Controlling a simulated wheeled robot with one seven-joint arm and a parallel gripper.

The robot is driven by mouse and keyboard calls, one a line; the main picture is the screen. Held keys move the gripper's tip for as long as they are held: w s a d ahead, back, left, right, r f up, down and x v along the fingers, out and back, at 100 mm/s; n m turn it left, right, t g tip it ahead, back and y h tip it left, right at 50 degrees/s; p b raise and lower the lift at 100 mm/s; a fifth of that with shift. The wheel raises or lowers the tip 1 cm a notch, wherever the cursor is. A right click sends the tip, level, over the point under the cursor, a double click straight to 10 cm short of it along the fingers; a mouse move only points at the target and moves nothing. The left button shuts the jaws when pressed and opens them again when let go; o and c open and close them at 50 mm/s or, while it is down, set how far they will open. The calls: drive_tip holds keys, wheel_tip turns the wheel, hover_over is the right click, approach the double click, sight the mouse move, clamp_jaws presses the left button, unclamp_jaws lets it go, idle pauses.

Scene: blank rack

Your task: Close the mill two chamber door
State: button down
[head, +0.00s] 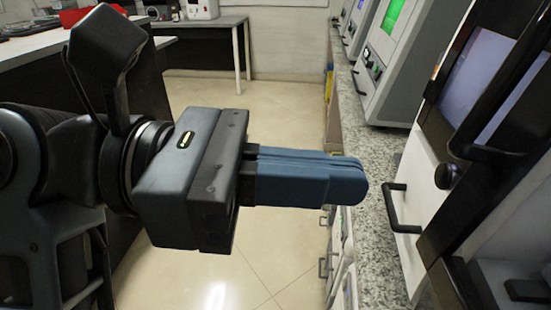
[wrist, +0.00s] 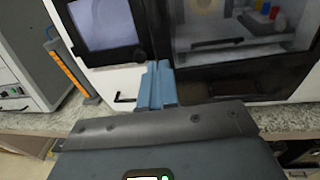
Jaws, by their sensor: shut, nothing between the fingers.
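A white and black machine (wrist: 215,75), which I take for mill two, fills the middle and right of the wrist view; its near part (head: 420,190) is at the right edge of the head view. Its dark chamber front (wrist: 240,45) shows a pale round part and small coloured pieces inside. I cannot tell how far the chamber door stands open. A long black bar handle (head: 498,90) runs beside the screen. My gripper (head: 355,181) is shut and empty, its blue fingers (wrist: 157,85) pointing at the machine's lower front, apparently short of it.
The screen (wrist: 100,22) is left of the chamber. A small black handle (head: 398,208) juts out low on the machine. A granite counter (head: 375,155) carries other machines (head: 385,70) farther back. The tiled floor (head: 270,120) is open; a table (head: 205,25) stands behind.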

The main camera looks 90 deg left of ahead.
sight(464, 193)
drive_tip(key=w, duration=0.7)
drive_tip(key=shift+w+a+f+p, duration=0.1)
drive_tip(key=shift+w+f+p, duration=0.2)
drive_tip(key=shift+w, duration=0.1)
drive_tip(key=w+h+b, duration=0.1)
drive_tip(key=w, duration=0.1)
drive_tip(key=w+f+m+h+b, duration=0.1)
drive_tip(key=w, duration=0.1)
drive_tip(key=shift+w+a+b, duration=0.1)
drive_tip(key=shift+b, duration=0.25)
drive_tip(key=shift+w+r+m+h, duration=0.1)
drive_tip(key=shift+w+m+h, duration=0.2)
drive_tip(key=shift+w, duration=0.05)
drive_tip(key=shift+w, duration=0.1)
